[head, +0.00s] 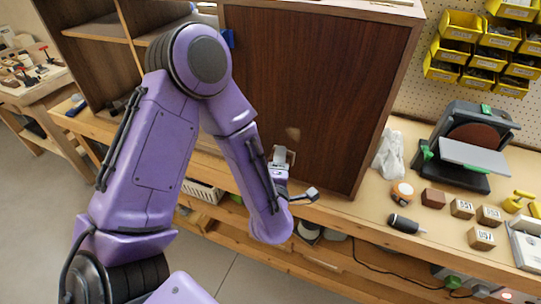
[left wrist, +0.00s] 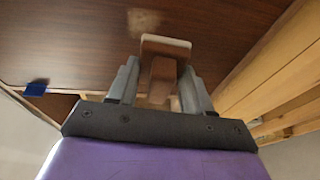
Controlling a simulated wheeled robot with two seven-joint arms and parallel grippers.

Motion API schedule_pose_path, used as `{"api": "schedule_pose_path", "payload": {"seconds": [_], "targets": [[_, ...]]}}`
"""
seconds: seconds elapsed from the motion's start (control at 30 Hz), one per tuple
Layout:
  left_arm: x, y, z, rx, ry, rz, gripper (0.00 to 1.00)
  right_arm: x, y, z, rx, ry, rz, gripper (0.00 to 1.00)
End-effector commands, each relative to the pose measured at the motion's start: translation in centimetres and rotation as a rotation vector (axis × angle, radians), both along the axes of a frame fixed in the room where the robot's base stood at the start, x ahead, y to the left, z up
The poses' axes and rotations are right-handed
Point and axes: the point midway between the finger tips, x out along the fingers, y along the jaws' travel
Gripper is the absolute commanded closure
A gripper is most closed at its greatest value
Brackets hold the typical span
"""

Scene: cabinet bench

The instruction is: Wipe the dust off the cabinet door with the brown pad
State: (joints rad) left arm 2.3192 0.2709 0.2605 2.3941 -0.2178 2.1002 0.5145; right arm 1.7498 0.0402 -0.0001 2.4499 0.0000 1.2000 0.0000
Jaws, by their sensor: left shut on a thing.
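The cabinet door (head: 310,80) is a dark brown upright panel in a lighter wood frame, and it also fills the top of the left wrist view (left wrist: 70,40). A pale tan dust patch (head: 293,133) is on its lower middle, and shows in the left wrist view (left wrist: 143,20) just beyond the pad. My left gripper (head: 281,157) is shut on the handle of the brown pad (left wrist: 165,46), whose pale edge faces me. The pad is at the door just below the dust; I cannot tell whether it touches. My right gripper is not in view.
A blue tab (head: 228,38) sits at the door's upper left edge. Open shelves (head: 100,55) are to the left.

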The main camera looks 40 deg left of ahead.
Motion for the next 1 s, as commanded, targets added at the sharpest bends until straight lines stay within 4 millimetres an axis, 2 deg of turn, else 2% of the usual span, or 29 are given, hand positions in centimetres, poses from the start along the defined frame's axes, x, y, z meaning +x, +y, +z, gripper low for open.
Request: {"api": "schedule_pose_path", "payload": {"seconds": [0.1,0.23,0.7,1.0], "targets": [[-1.1,1.2,1.1,0.014,-0.067,0.084,0.92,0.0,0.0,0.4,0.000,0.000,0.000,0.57],[-1.2,1.7,1.4,0.017,-0.090,0.117,0.92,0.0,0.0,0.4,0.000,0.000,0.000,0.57],[3.8,2.9,1.4,0.017,-0.089,0.118,0.92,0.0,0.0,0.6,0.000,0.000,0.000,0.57],[4.3,3.1,1.4,0.019,-0.088,0.117,0.92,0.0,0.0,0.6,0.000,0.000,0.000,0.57]]}}
